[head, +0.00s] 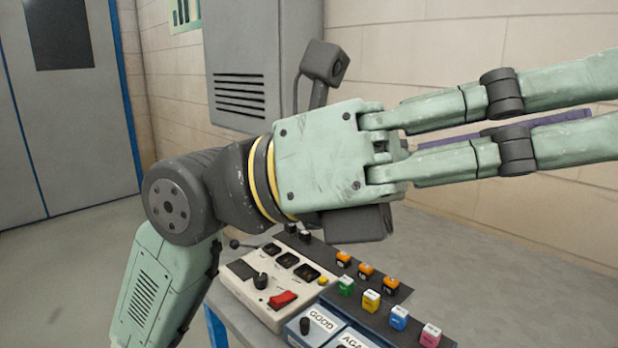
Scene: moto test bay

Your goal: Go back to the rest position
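My gripper (598,104) is at the upper right in the head view, held high above a workbench and pointing right. Its two pale green fingers run side by side with a gap between them, so it looks open. The fingertips are cut off by the right edge of the picture. I see nothing held in the visible part of the gap. My arm bends up from the lower left to the wrist, and a small dark camera stands above the wrist.
Below the wrist, the grey bench (520,262) bears a control box (275,318) with a red switch, a dark strip (395,322) with several coloured cubes, and blue bins labelled GOOD (320,322) and AGAIN. A grey cabinet (240,50) hangs behind. The bench's right side looks clear.

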